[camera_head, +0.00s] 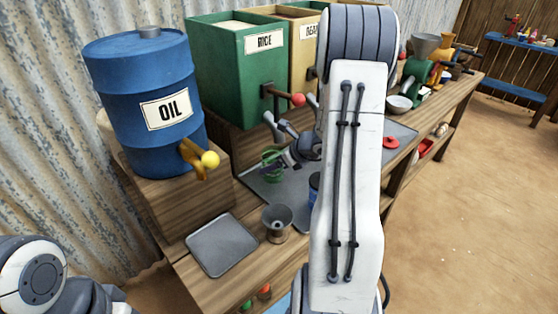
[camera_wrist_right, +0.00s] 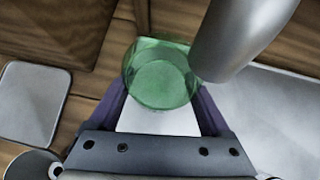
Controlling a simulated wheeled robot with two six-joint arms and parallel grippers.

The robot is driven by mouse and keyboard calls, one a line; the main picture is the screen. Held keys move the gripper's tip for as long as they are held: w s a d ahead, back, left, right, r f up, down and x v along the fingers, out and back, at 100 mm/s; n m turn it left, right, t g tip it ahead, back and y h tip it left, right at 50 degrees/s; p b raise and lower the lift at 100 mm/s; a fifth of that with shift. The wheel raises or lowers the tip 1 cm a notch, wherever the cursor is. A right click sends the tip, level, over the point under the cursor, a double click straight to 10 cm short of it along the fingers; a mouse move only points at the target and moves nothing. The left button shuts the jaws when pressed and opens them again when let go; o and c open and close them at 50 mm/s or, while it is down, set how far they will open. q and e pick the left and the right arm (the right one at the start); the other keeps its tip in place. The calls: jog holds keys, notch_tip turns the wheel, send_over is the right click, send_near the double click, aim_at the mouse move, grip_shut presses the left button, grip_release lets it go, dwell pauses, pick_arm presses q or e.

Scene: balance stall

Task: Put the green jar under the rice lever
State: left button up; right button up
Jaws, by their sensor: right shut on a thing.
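The green see-through jar (camera_head: 268,165) is in my right gripper (camera_head: 283,160), below the green rice bin (camera_head: 230,65) in the head view. In the right wrist view the jar (camera_wrist_right: 160,80) sits between the two fingers of my right gripper (camera_wrist_right: 160,108), which is shut on it. The rice lever (camera_head: 297,100) has a red knob and sticks out from the bin's front. A grey metal spout (camera_head: 271,122) hangs under the bin. In the right wrist view a grey spout (camera_wrist_right: 240,35) is close beside the jar's upper right rim. My left gripper is out of view.
A blue oil drum (camera_head: 150,100) with a yellow-knobbed tap stands left on a wooden block. A grey tray (camera_head: 221,245) and a metal cup (camera_head: 277,224) are in front. A grey mat (camera_head: 262,188) lies beneath the jar. My right arm hides much of the bench.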

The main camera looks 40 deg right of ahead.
jog(key=d, duration=0.2)
jog(key=shift+w+d+r+p, duration=0.1)
jog(key=shift+w+d+p, duration=0.2)
jog(key=shift+w+p, duration=0.1)
jog(key=shift+d+f, duration=0.2)
jog(key=shift+f, duration=1.65)
jog(key=shift+w, duration=0.1)
jog(key=shift+f+b, duration=0.15)
jog(key=shift+b, duration=0.25)
jog(key=o, duration=1.5)
jog(key=shift+r, duration=0.35)
jog(key=p+v, duration=0.1)
jog(key=v, duration=1)
jog(key=shift+s+r, duration=0.15)
jog(key=shift+s, duration=0.25)
